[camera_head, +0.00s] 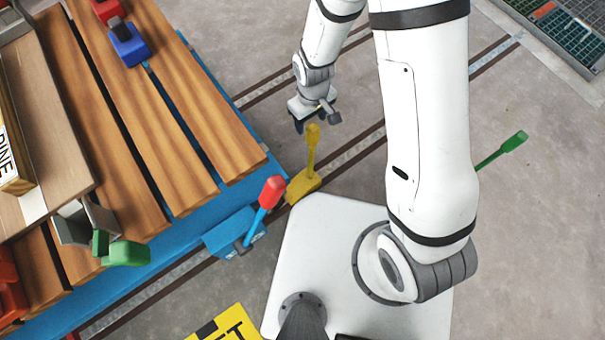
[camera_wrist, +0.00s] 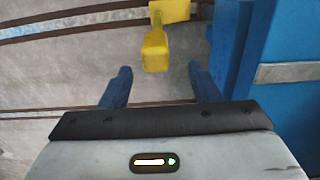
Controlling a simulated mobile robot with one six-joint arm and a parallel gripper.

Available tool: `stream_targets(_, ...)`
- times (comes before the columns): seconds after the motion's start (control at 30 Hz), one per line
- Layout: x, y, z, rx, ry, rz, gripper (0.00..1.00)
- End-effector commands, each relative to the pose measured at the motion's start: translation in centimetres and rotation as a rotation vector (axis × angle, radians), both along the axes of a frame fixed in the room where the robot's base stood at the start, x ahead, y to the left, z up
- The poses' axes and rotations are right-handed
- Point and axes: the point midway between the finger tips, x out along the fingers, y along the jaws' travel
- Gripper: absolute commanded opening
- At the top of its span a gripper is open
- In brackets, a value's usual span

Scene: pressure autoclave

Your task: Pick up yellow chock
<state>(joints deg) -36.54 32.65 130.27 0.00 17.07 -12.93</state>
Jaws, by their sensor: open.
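The yellow chock (camera_head: 303,186) stands on the floor rail beside the blue cart's corner, with its yellow handle (camera_head: 312,140) pointing upward. In the wrist view the yellow chock (camera_wrist: 157,48) shows its blocky handle end close to the camera, with its base at the top edge. My gripper (camera_head: 299,127) is just beyond the handle's top in the head view. In the wrist view my gripper (camera_wrist: 162,82) has its two blue fingers spread apart, with nothing between them. The handle end lies ahead of the gap, roughly centred. I cannot tell the exact distance.
The blue cart (camera_head: 180,252) with wooden slats fills the left and stands close to the right finger in the wrist view. A red-tipped blue lever (camera_head: 264,207) rises next to the chock. A green handle (camera_head: 505,149) is at right. Grey floor lies beyond my gripper.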

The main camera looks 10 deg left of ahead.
Motion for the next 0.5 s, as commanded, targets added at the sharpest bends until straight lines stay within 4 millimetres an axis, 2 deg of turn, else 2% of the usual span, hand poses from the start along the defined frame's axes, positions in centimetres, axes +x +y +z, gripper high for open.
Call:
stream_targets(0.03, 0.0, 0.0, -0.9, -0.001, 0.002, 0.000, 0.56)
stream_targets(0.27, 0.0, -0.3, -3.0, -0.001, 0.001, -0.002, 0.56)
stream_targets(0.5, 0.1, -0.6, -6.6, -0.002, 0.001, -0.002, 0.56)
